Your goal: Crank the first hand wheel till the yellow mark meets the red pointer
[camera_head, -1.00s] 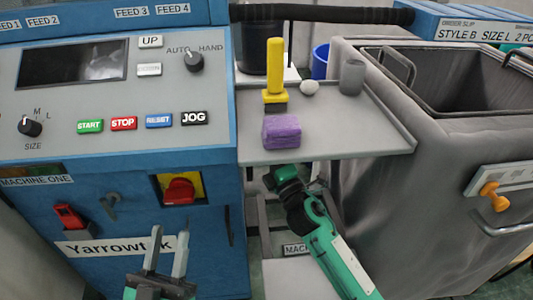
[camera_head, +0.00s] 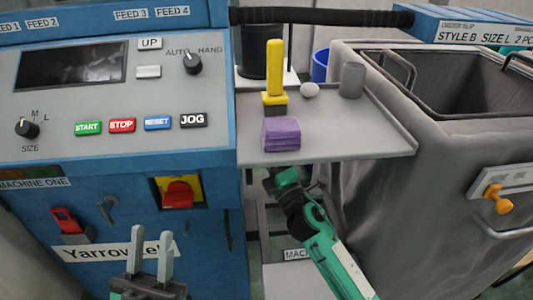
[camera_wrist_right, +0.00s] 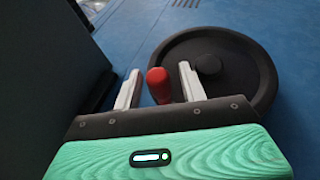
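In the right wrist view, a dark round hand wheel (camera_wrist_right: 243,62) with a central hub stands against a blue panel. Its red handle knob (camera_wrist_right: 158,84) lies between the two pale fingers of my right gripper (camera_wrist_right: 159,88). These fingers are apart, with a visible gap on the knob's left side; contact on the right cannot be told. No yellow mark or red pointer can be made out on the wheel. In the head view, the right gripper and wheel are hidden. My left gripper (camera_head: 152,245) is open and empty in front of the blue machine (camera_head: 215,240).
A grey shelf (camera_head: 375,140) holds a purple block (camera_head: 281,134), a yellow upright piece (camera_head: 275,70) and small grey items, above my right arm. A grey bin (camera_head: 460,150) stands to the right.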

